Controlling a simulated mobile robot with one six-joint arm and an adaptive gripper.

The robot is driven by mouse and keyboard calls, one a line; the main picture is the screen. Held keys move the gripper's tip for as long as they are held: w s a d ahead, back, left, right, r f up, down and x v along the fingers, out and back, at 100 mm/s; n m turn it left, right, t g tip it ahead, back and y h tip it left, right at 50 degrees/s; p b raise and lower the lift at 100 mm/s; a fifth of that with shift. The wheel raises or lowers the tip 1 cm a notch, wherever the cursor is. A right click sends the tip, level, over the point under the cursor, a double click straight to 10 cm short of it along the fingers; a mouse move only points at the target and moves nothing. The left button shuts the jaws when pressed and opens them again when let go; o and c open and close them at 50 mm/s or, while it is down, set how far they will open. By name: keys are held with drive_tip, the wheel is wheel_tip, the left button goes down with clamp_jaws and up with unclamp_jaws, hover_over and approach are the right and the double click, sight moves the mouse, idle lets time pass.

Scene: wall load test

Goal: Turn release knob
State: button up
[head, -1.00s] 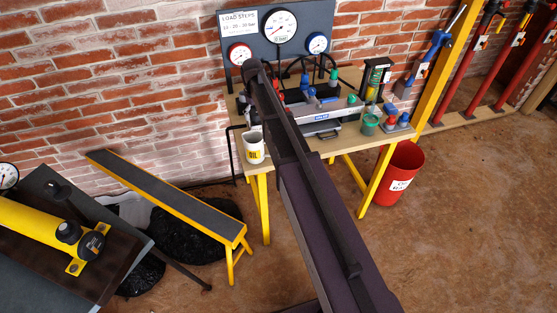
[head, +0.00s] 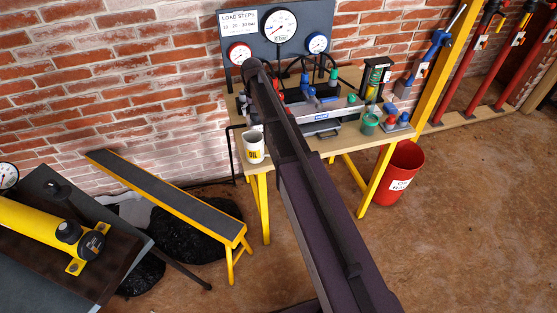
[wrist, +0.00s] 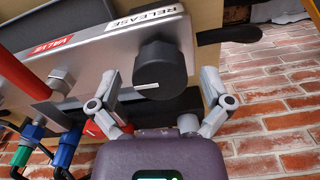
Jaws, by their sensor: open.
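The release knob (wrist: 162,70) is a thick black cylinder with a short white mark on its face, in the upper middle of the wrist view. It sits on a grey metal block (wrist: 95,65) beside a white RELEASE label (wrist: 145,18). My gripper (wrist: 162,82) is open, with one grey finger on each side of the knob. Whether the fingers touch it I cannot tell. In the head view my arm crosses the bench; the gripper and the knob cannot be made out there.
A red VALVE label (wrist: 52,47) and a black lever (wrist: 228,35) are near the knob.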

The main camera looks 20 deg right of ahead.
drive_tip(key=m, duration=0.7)
wheel_tip(320, 180, up, 14)
drive_tip(key=p, duration=1.4)
drive_tip(key=s+f+n+b, duration=0.2)
drive_tip(key=s+n, duration=0.1)
drive_tip(key=s, duration=0.7)
drive_tip(key=s+f+n+b, duration=0.3)
drive_tip(key=s, duration=0.6)
drive_tip(key=s+f+n+b, duration=0.3)
drive_tip(key=s, duration=0.7)
drive_tip(key=shift+s+d+f, duration=0.15)
drive_tip(key=shift+s+f, duration=0.1)
drive_tip(key=shift+s, duration=0.1)
drive_tip(key=shift+s, duration=0.1)
idle(1.9)
